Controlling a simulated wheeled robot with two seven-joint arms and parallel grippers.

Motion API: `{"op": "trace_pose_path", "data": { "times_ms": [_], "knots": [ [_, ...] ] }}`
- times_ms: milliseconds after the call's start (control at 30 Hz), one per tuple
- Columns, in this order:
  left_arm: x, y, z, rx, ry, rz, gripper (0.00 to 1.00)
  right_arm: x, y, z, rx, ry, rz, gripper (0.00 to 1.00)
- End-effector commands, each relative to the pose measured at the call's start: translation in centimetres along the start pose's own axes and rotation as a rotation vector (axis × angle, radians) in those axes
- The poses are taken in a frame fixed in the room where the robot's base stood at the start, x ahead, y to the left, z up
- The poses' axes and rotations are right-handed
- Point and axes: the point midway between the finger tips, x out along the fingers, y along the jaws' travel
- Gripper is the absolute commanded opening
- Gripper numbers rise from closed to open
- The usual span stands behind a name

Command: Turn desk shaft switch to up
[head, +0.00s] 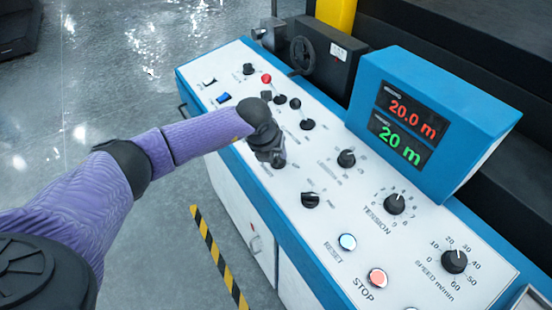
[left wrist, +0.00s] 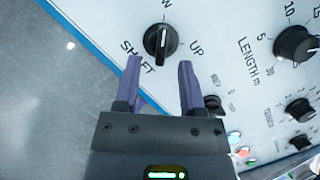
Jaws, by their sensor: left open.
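The shaft switch (head: 279,163) is a round black knob with a white line on the white sloping panel. In the left wrist view the shaft switch (left wrist: 160,42) shows clearly, with "SHAFT" to its lower left and "UP" to its right. Its white line runs nearly along the picture's vertical, toward a label cut off at the top edge, not toward "UP". My left gripper (left wrist: 158,66) is open, its two fingers short of the knob on either side, with nothing between them. In the head view my left gripper (head: 272,148) partly hides the knob. My right gripper is not in view.
The panel (head: 325,225) also carries a tension knob (head: 394,204), a speed knob (head: 454,262), a stop button (head: 377,278) and a reset button (head: 348,242). A blue display box (head: 462,118) stands behind.

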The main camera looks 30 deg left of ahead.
Motion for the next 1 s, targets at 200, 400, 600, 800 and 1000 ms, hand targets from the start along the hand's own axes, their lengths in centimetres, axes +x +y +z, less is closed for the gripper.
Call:
{"op": "trace_pose_path", "data": {
  "times_ms": [200,400,600,800,1000],
  "knots": [
    [2.8,-0.1,0.0,0.000,0.000,-0.002,0.51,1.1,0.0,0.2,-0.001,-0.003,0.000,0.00],
    [3.0,-0.1,0.0,0.001,-0.001,-0.004,0.51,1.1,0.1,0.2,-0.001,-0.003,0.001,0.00],
    [3.0,-0.1,0.0,0.001,-0.001,-0.004,0.35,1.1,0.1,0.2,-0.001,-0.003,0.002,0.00],
    [3.0,-0.1,0.0,0.001,0.000,-0.004,0.00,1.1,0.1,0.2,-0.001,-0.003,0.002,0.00],
    [3.0,-0.1,0.0,0.005,0.000,-0.005,0.00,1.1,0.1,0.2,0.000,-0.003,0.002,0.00]
  ]
}}
